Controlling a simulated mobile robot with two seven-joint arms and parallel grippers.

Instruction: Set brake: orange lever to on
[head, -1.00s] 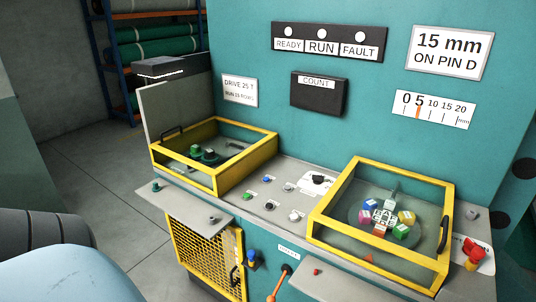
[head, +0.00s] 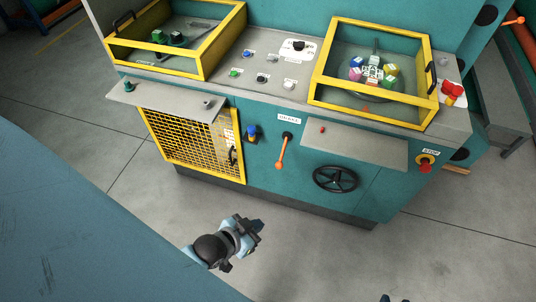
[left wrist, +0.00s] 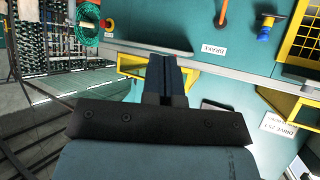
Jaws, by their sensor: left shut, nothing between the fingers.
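The orange lever (head: 281,154) is on the teal machine front, below a small white label (head: 289,119). It hangs from a dark pivot, its handle pointing down and slightly left. In the left wrist view, which looks inverted, the orange lever (left wrist: 222,14) is at the top edge, near a label reading BRAKE (left wrist: 214,50). No on or off mark is readable. My left gripper (head: 254,228) is shut and empty, below and left of the lever, apart from it. Its shut fingers show in the left wrist view (left wrist: 166,68). Only a dark tip, perhaps my right gripper (head: 395,299), shows at the bottom edge.
A yellow mesh guard (head: 195,143) and a blue knob (head: 251,132) are left of the lever. A grey shelf (head: 355,143) juts out at right, above a black handwheel (head: 335,179). A red stop button (head: 425,163) is farther right. The floor in front is clear.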

